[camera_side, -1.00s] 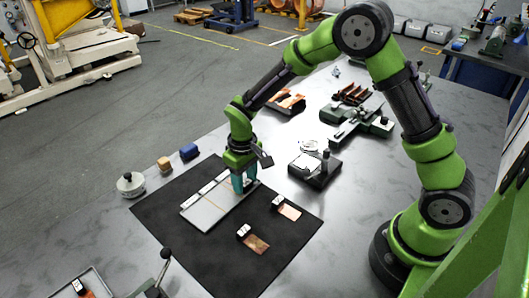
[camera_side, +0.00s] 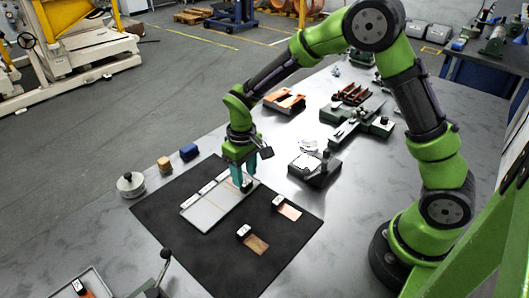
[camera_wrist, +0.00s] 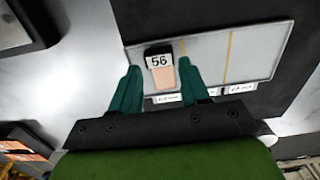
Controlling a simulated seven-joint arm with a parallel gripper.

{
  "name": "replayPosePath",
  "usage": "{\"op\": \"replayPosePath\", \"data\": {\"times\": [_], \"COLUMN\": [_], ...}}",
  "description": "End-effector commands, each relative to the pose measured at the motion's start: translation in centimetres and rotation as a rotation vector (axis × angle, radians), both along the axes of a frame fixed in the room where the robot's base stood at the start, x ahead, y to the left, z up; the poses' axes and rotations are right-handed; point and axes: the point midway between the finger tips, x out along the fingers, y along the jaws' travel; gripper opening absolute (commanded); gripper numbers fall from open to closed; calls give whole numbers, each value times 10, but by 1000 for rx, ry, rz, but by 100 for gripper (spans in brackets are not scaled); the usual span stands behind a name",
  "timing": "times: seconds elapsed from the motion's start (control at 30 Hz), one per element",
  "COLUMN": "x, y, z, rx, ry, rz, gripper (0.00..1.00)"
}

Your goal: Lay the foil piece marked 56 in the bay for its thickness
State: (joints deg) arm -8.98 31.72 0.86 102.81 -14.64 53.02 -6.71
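The foil piece marked 56 (camera_wrist: 163,79) lies in the left end bay of the pale tray (camera_wrist: 205,62) in the wrist view. Its black tag block reads 56 and stands upright between and just past my fingertips. In the side view this block (camera_side: 246,186) is at the tray's (camera_side: 207,213) upper right end. My gripper (camera_wrist: 158,64) is open, its teal fingers apart on either side of the piece with gaps. In the side view my gripper (camera_side: 243,179) is just above the block. Yellow lines divide the bays; their edge labels are too small to read.
Two other tagged copper foils, one nearer (camera_side: 257,244) and one farther (camera_side: 289,210), lie on the black mat (camera_side: 200,262). A gauge on a dark base (camera_side: 316,170) stands right of the mat.

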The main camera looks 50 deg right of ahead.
Motion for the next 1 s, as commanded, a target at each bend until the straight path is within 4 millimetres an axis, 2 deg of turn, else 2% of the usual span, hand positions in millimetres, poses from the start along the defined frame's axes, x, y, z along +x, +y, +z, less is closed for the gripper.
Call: {"op": "replayPosePath", "data": {"times": [0.33, 0.53, 0.83, 1.0], "x": [0, 0, 0, 0], "y": [0, 0, 0, 0], "z": [4, 4, 5, 14], "rx": [0, 0, 0, 0], "ry": [-1, 0, 0, -1], "rz": [1, 1, 1, 1], "gripper": [46, 75, 75, 75]}}
